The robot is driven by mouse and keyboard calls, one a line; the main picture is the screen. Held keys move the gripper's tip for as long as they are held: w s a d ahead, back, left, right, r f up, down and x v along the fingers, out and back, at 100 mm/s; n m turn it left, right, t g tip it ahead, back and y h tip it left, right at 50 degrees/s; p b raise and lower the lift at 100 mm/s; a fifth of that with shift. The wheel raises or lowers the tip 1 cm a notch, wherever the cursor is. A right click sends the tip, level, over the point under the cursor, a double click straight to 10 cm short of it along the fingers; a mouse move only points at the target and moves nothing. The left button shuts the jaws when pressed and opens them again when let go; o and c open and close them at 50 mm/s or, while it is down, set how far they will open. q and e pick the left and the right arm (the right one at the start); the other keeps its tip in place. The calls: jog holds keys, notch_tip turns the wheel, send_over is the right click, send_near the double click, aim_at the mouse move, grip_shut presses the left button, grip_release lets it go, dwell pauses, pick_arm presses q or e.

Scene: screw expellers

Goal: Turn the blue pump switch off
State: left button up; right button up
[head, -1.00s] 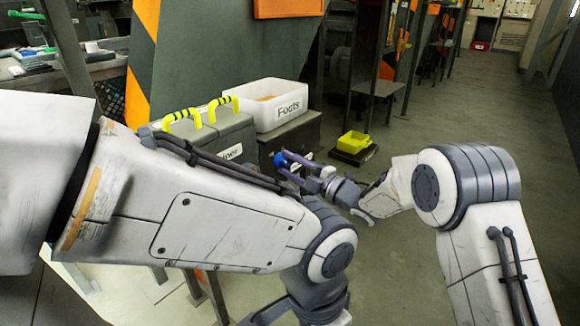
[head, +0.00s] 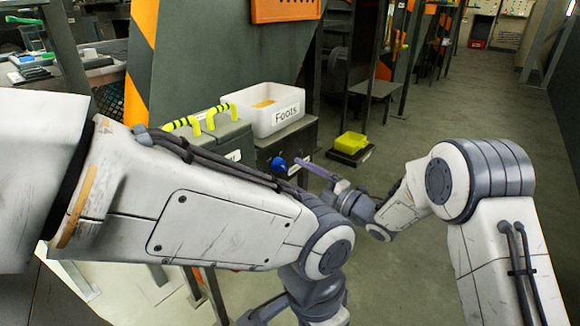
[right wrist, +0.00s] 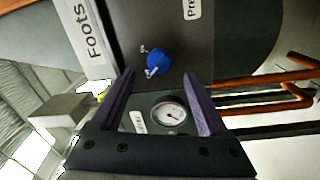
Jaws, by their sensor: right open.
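The blue pump switch (head: 278,163) is a round knob on the dark front of the unit below the white bin. It also shows in the right wrist view (right wrist: 158,61), with small white marks at its left that I cannot read. Its on or off setting is unclear. My right gripper (head: 304,167) is open and empty, a little right of the switch and apart from it. In the right wrist view, the purple fingers of the right gripper (right wrist: 160,82) are spread, with the knob just beyond the fingertips. My left gripper is not in view; only its arm shows.
A pressure gauge (right wrist: 169,114) sits beside the switch on the panel. A white bin labelled Foots (head: 288,121) stands on top. Grey boxes with yellow-black handles (head: 215,117) are to its left. A yellow tray (head: 351,140) lies on the floor. Copper pipes (right wrist: 275,98) run at right in the wrist view.

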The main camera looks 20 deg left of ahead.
jog(key=p+v, duration=0.1)
jog(key=v, duration=0.4)
jog(key=shift+s+d+p, duration=0.15)
jog(key=shift+d+p, duration=0.2)
